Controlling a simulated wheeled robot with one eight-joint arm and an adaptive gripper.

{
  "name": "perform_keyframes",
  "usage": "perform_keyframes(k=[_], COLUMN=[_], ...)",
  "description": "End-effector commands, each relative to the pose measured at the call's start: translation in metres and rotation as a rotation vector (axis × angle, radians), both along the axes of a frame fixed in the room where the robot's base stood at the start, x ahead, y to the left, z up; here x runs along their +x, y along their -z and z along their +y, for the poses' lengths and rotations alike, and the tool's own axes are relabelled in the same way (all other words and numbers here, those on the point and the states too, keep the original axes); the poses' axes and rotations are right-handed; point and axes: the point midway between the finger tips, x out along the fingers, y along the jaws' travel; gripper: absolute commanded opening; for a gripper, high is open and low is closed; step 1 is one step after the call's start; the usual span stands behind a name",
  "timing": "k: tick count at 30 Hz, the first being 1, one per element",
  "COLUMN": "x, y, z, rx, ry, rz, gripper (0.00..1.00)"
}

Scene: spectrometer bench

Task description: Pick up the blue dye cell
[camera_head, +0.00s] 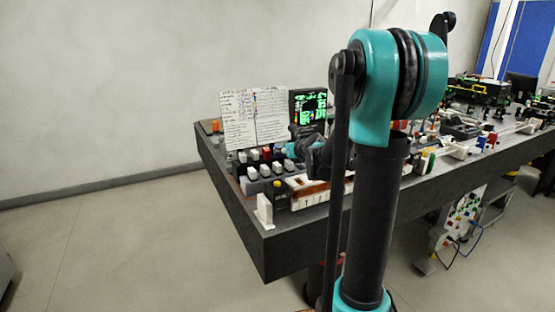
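The dark bench (235,219) carries a cluster of small white-topped cells (252,172) standing in rows near its left end. I cannot make out which, if any, is the blue dye cell at this size. The end of my arm, with my gripper (316,162), is low over the bench just right of these cells. It is small, dark and partly hidden behind my own upright arm link. I cannot see whether its fingers are open or hold anything.
Behind the cells stand a white sheet with handwriting (254,117) and a dark screen with green text (308,106). A white upright piece (265,211) is at the front left corner. More equipment (478,92) crowds the bench's right. The floor at left is clear.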

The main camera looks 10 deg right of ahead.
Motion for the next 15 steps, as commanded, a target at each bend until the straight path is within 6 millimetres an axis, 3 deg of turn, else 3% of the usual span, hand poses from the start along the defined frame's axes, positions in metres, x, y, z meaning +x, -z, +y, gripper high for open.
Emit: perform_keyframes(k=[9,15], x=[0.035,0.045], y=[0.012,0.016], z=[0.015,0.018], rx=[-0.001,-0.001], ry=[-0.001,-0.001], rz=[0.001,0.000], gripper=[0.29,0.29])
